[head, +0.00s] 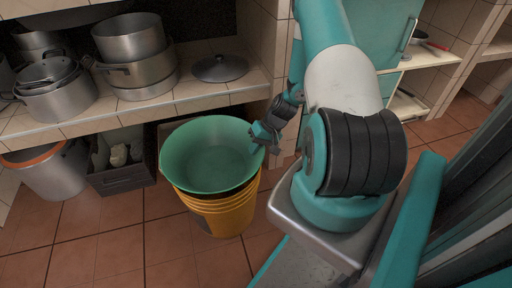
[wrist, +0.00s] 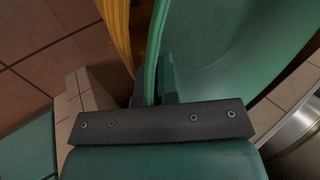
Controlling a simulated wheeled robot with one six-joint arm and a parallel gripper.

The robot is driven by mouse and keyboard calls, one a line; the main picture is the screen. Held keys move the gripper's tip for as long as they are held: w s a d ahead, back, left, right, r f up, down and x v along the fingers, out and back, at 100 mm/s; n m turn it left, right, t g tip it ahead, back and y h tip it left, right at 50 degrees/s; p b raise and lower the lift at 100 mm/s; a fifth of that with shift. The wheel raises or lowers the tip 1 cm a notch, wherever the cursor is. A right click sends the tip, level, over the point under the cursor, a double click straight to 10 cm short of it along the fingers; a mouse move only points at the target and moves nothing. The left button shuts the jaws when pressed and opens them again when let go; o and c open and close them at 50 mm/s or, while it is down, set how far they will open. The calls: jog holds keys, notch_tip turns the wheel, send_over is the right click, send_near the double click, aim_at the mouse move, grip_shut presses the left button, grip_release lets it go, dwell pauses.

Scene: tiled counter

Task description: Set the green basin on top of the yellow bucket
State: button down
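The green basin (head: 208,155) is a wide, round, open tub. In the head view it sits over the mouth of the yellow bucket (head: 226,215), with its rim above the bucket. A dark gap shows between them at the front right, so I cannot tell if it is fully seated. My gripper (head: 262,138) is at the basin's right rim. In the wrist view, the basin's wall (wrist: 230,50) passes between the fingers of my gripper (wrist: 155,85), which look closed on it. The yellow bucket (wrist: 117,28) shows just outside the basin.
A tiled counter (head: 200,92) behind holds steel pots (head: 135,55) and a dark lid (head: 219,68). Below it are a grey bucket with an orange rim (head: 48,170) and a dark crate (head: 122,178). The tiled floor (head: 110,245) at front left is clear.

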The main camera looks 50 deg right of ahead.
jog(key=shift+f+b, duration=0.4)
jog(key=shift+f, duration=0.3)
jog(key=c, duration=1.3)
grip_release()
jog(key=shift+s, duration=0.1)
jog(key=p+v, duration=0.5)
jog(key=v, duration=1.2)
jog(key=shift+r, duration=0.4)
